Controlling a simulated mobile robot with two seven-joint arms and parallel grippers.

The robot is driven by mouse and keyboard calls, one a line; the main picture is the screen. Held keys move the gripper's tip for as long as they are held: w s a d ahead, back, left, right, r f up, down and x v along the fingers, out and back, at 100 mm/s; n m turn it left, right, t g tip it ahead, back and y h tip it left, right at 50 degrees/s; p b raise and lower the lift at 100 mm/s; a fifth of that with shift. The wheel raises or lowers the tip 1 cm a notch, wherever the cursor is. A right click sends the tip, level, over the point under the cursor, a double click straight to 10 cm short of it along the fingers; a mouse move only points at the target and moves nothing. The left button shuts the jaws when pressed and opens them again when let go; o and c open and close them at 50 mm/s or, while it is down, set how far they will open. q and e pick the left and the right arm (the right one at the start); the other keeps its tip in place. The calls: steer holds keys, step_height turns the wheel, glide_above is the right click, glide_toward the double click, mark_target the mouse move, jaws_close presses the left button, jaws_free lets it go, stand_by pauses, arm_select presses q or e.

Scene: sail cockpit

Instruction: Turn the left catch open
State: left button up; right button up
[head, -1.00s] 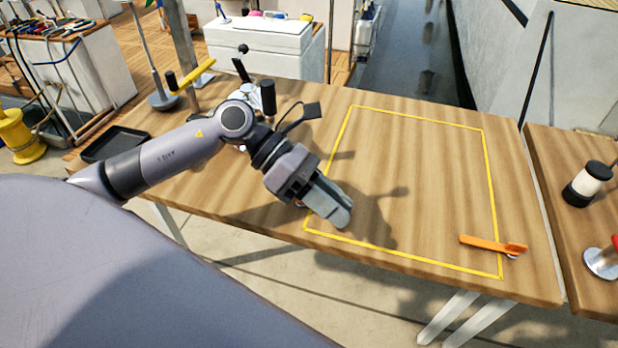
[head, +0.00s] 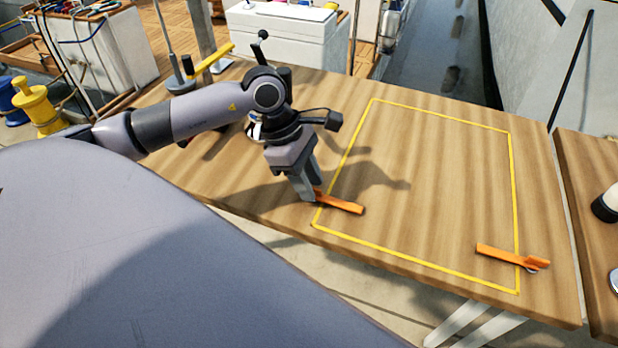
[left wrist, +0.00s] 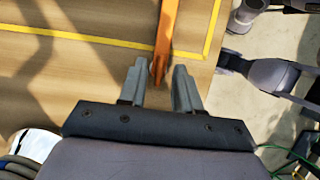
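The left catch (head: 342,204) is an orange bar on the wooden table, lying across the left yellow line near the front corner. It also shows in the left wrist view (left wrist: 166,30), with its near end between the fingertips. My left gripper (head: 308,198) points down at the left end of this catch. Its two fingers (left wrist: 158,82) are apart, one on each side of the catch's end, with a visible gap. The head view hides part of that end behind the fingers. My right gripper is in neither view.
A second orange catch (head: 512,257) lies across the right yellow line. The yellow-outlined area (head: 430,170) between them is bare. The table's front edge is close to the left catch.

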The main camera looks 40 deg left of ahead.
arm_select(q)
steer(key=shift+c, duration=0.3)
jaws_close()
stand_by(1.2)
